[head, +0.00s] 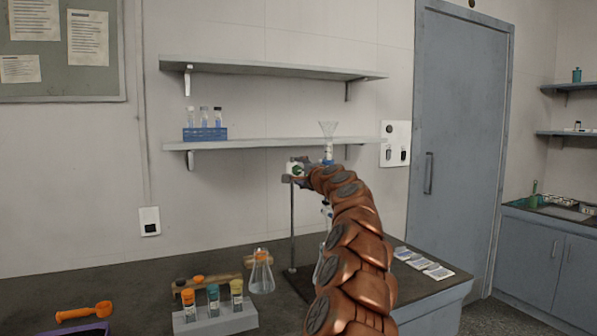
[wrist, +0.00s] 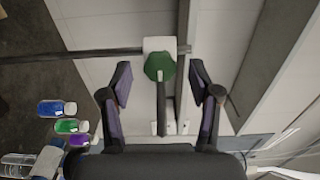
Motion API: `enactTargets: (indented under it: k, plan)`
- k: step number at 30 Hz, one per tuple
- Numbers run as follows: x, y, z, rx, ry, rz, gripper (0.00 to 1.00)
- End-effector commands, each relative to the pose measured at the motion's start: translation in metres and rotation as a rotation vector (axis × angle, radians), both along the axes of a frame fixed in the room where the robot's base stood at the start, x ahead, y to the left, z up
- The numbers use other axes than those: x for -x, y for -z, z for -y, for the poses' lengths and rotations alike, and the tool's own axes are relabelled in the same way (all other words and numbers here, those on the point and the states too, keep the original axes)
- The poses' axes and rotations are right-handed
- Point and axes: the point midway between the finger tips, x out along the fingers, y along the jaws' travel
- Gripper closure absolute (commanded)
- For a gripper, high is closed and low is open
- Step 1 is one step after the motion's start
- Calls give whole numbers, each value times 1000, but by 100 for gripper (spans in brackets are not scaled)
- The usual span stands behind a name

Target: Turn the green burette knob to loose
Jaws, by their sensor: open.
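The green knob (wrist: 160,66) shows in the wrist view as a faceted cap in front of a white block (wrist: 158,44). In the head view the knob (head: 297,170) is small, at the top of an upright stand rod (head: 292,222). My gripper (wrist: 160,72) is open, with one dark finger on each side of the knob and a visible gap to each. I cannot tell how deep the fingers reach along the knob. In the head view my gripper (head: 299,175) is beside the knob, and my arm hides much of the stand and the glassware behind it.
A glass funnel (head: 328,129) rises above my arm in front of the lower shelf (head: 255,144). A flask (head: 262,273) and a rack of capped bottles (head: 215,319) stand on the bench at left. Small cards (head: 423,262) lie at the bench's right.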

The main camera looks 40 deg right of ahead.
Motion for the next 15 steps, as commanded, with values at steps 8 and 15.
enactTargets:
  k: [8, 15]
  plan:
    - [-10, -1, 3, 2, 0, 0, 38]
    - [-11, 0, 3, 1, -2, 1, 38]
